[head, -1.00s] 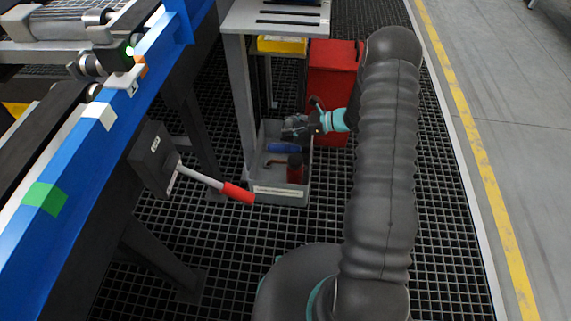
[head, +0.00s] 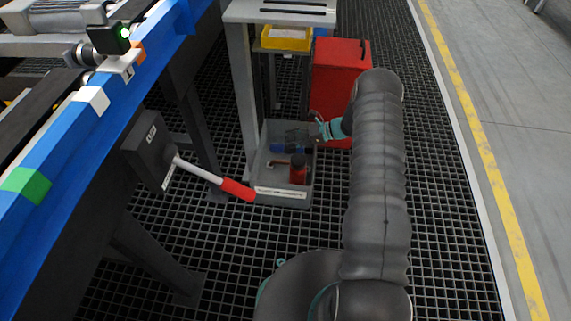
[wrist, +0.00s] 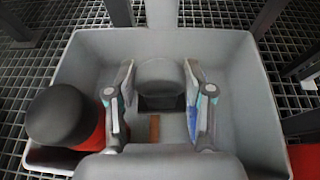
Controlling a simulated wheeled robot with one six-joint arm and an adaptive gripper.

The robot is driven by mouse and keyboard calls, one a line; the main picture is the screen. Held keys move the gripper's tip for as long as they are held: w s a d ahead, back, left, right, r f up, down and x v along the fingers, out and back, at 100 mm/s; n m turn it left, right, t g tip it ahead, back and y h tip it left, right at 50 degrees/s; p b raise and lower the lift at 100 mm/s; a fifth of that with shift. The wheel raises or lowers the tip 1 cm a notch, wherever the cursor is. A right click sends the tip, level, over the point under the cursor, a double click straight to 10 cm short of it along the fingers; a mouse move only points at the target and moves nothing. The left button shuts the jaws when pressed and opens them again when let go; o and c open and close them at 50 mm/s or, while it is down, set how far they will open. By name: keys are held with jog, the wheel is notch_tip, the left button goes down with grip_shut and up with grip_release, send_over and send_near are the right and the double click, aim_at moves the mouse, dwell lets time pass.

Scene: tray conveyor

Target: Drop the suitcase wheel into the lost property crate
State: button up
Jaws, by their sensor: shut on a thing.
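The grey lost property crate (head: 263,185) stands on the grating floor below a table, with a white label on its front. It also fills most of the wrist view (wrist: 235,55). My gripper (head: 300,135) is over the crate's far part, pointing down into it. In the wrist view my gripper (wrist: 160,95) has a finger on each side of a dark grey rounded thing, which I take to be the suitcase wheel (wrist: 160,76). It is held between the fingers within the crate's outline. How far it is above the crate floor is unclear.
A red bottle with a black cap (wrist: 60,115) stands in the crate's near part. A blue thing (head: 278,148) and a red-brown thing (wrist: 155,128) lie inside. A red bin (head: 338,85) stands behind. A red-handled lever (head: 238,190) juts out at the left.

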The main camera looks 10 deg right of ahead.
jog(key=shift+f, duration=0.85)
jog(key=o, duration=1.3)
jog(key=v, duration=1.2)
